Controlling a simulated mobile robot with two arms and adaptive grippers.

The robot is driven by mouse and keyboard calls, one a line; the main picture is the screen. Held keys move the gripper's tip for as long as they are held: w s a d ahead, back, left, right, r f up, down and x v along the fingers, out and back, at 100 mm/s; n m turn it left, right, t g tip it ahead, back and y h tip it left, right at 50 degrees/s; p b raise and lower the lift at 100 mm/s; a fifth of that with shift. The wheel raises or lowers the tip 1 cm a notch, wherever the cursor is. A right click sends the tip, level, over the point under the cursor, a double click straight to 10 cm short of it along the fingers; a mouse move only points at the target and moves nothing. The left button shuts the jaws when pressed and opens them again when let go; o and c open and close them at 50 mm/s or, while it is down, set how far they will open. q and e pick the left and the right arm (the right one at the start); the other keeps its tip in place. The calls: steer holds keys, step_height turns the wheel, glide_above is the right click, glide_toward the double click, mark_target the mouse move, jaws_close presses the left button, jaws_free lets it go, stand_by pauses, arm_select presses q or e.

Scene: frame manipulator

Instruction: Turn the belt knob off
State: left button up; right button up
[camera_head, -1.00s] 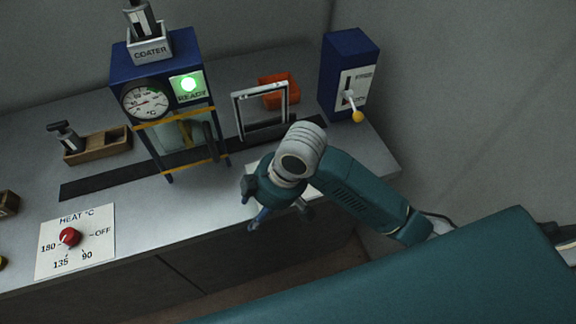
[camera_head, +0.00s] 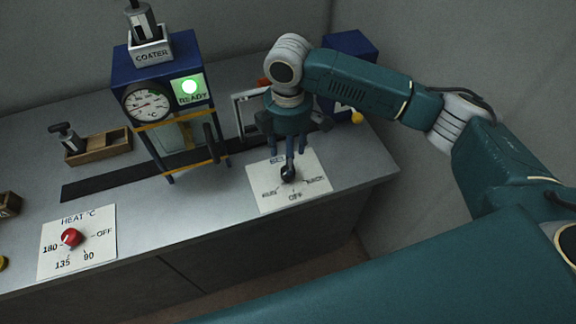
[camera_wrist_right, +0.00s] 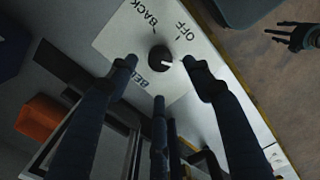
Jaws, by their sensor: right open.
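The black belt knob (camera_head: 289,174) sits on a white plate (camera_head: 312,184) near the counter's front right, with RUN, OFF and BACK around it. In the right wrist view the knob (camera_wrist_right: 160,58) has a white mark pointing right, away from the OFF and BACK labels; one finger covers the plate there. My right gripper (camera_head: 289,153) points down just above and behind the knob. Its fingers are open, one on each side of the knob in the wrist view; contact cannot be told. A small dark gripper, seemingly my left (camera_wrist_right: 297,35), shows at the wrist view's upper right; its opening is unclear.
The coater (camera_head: 152,67) with a lit green READY lamp stands left of my right arm. A metal frame (camera_head: 243,112) and a blue lever box (camera_head: 349,46) are behind it. A red heat knob (camera_head: 71,237) is at front left. The counter between the plates is clear.

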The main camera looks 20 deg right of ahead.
step_height(320, 180, down, 7)
steer(key=shift+r+p, duration=0.1)
steer(key=shift+p, duration=0.4)
steer(key=c, duration=1.2)
